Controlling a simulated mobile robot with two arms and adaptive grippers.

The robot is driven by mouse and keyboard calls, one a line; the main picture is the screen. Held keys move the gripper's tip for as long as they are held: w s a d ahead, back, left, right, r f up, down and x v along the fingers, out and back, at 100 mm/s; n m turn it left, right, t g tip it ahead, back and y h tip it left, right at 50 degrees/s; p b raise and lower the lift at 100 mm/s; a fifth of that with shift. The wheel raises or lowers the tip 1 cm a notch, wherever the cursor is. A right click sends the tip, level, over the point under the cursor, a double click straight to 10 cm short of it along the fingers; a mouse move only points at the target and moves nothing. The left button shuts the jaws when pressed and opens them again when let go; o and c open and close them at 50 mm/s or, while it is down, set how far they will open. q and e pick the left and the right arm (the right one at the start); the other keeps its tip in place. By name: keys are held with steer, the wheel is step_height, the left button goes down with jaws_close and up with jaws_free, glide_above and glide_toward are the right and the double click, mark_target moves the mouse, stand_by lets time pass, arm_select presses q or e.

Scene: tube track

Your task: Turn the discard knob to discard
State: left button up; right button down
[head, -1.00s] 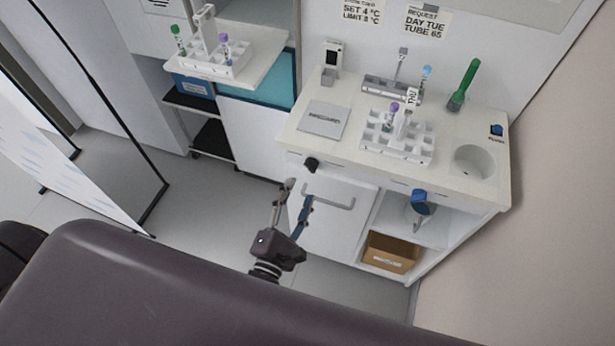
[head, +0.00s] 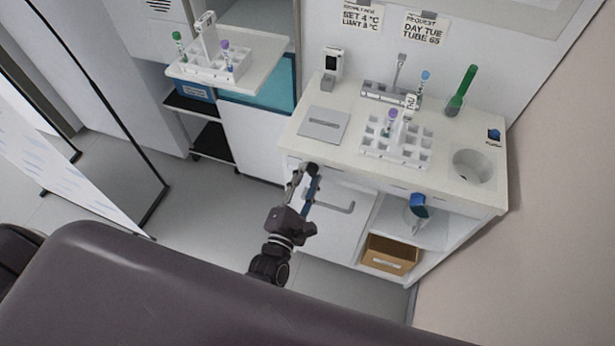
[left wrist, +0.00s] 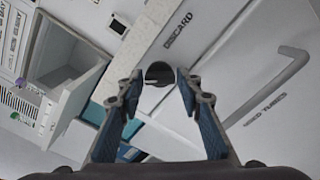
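The black knob (head: 312,168) is on the front edge of the white counter, above a cabinet door. In the left wrist view the knob (left wrist: 159,73) is a dark round shape beside the printed word DISCARD. My left gripper (head: 304,182) is at the counter front, close to the knob. In the left wrist view the fingers of this gripper (left wrist: 158,82) are apart, with the knob between or just beyond their tips. Whether either finger touches it, I cannot tell. The knob's exact turn is too small to read. My right gripper is not in view.
The cabinet door handle (head: 335,207) is just below and right of the left gripper. A white tube rack (head: 397,158) and a grey plate (head: 324,123) are on the counter. Open floor lies left of the arm.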

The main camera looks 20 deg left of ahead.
arm_select(q)
steer(key=c, duration=0.7)
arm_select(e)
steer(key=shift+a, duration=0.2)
arm_select(q)
steer(key=shift+m, duration=0.3)
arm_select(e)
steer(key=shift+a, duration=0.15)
arm_select(q)
steer(key=shift+m, duration=0.3)
steer(key=m, duration=0.7)
steer(key=shift+m, duration=0.3)
steer(key=m, duration=0.3)
steer(key=shift+m+p, duration=0.3)
steer(key=shift+p, duration=0.05)
steer(key=shift+m, duration=1.7)
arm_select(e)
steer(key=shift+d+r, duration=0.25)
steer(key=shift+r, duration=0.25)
arm_select(q)
steer(key=shift+f, duration=0.1)
